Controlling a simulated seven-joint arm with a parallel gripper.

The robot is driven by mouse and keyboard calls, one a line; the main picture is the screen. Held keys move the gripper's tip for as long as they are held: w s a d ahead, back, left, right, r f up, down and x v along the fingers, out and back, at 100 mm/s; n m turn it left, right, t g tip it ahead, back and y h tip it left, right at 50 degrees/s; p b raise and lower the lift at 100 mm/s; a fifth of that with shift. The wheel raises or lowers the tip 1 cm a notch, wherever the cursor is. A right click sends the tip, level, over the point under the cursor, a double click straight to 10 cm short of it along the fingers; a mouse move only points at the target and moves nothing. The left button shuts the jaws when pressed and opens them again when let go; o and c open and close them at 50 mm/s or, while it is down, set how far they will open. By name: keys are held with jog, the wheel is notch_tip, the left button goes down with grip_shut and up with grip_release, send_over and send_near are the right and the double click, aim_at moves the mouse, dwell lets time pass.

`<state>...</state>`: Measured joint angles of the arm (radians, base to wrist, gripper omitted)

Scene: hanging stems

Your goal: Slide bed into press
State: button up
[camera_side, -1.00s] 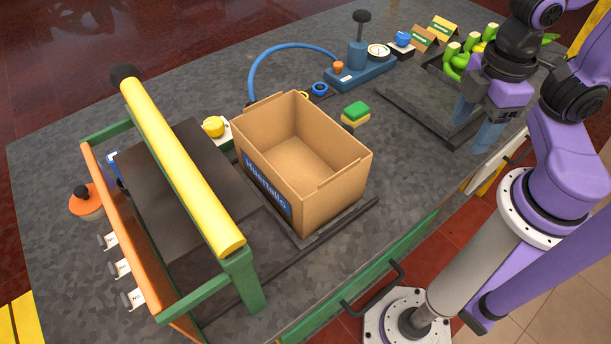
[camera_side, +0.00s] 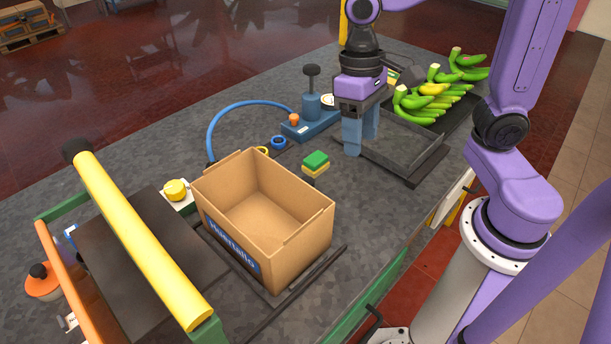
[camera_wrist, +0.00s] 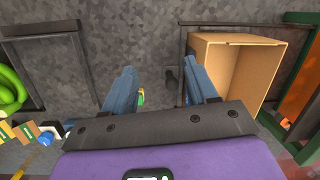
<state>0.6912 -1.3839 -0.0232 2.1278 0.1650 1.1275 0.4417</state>
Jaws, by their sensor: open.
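The bed (camera_side: 314,278) is a dark low plate on rails, mostly hidden under an open, empty cardboard box (camera_side: 296,246) with a blue label. The press (camera_side: 140,238) stands left of it, with a yellow bar over a dark plate and a green and orange frame. My gripper (camera_side: 361,138) is open and empty, pointing down over the table behind and right of the box, apart from it. In the wrist view the box (camera_wrist: 235,75) lies right of my fingers (camera_wrist: 164,82). A small dark shape shows between them; I cannot tell what it is.
A dark tray (camera_side: 400,155) lies just right of my gripper, with green bananas (camera_side: 430,95) in a crate behind it. A green and yellow sponge (camera_side: 316,162) sits between box and gripper. A blue pump with a hose (camera_side: 310,110) stands behind.

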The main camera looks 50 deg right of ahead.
jog(key=w+r+m+g+y, duration=0.1)
jog(key=w+m, duration=0.5)
jog(key=w, duration=0.2)
jog(key=m+y, duration=0.1)
jog(key=m, duration=0.4)
send_near(306, 179)
jog(key=x, duration=0.9)
jog(key=shift+d+f, duration=0.1)
grip_shut()
